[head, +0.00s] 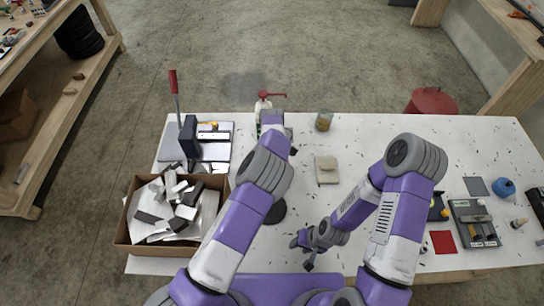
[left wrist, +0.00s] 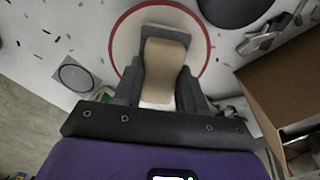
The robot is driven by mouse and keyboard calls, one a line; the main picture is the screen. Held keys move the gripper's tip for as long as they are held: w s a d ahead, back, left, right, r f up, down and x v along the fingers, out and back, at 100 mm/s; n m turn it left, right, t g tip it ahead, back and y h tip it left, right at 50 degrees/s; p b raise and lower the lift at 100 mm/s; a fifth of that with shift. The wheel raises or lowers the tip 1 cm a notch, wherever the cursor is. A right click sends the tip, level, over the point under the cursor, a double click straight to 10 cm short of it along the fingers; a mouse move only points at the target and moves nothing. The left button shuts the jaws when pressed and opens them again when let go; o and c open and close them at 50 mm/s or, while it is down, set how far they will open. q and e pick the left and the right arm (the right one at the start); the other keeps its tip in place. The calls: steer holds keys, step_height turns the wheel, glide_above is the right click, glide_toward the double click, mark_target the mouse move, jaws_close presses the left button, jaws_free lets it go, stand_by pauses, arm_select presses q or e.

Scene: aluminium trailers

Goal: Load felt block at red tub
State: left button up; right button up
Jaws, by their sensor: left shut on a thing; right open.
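My left gripper (left wrist: 160,85) is shut on a tan block (left wrist: 165,62), which looks like the felt block. Behind it in the left wrist view is a pale round surface with a red rim (left wrist: 121,35); I cannot tell whether they touch. In the head view my left arm reaches to the far side of the table, and its gripper (head: 272,122) hides the block and the red-rimmed round. A red round tub-like container (head: 432,101) stands beyond the table's far right edge. My right gripper (head: 303,254) is open and empty, low over the near middle of the table.
A cardboard box (head: 123,232) of scraps stands at the left. A beige piece (head: 327,169) lies mid-table. Trays and tools (head: 474,222) fill the right.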

arm_select(q)
steer(key=shift+r+p, duration=1.4)
steer(key=shift+r, duration=1.8)
arm_select(e)
steer(key=shift+r, duration=1.6)
arm_select(q)
steer(key=shift+f, duration=0.1)
arm_select(e)
steer(key=shift+s, duration=0.1)
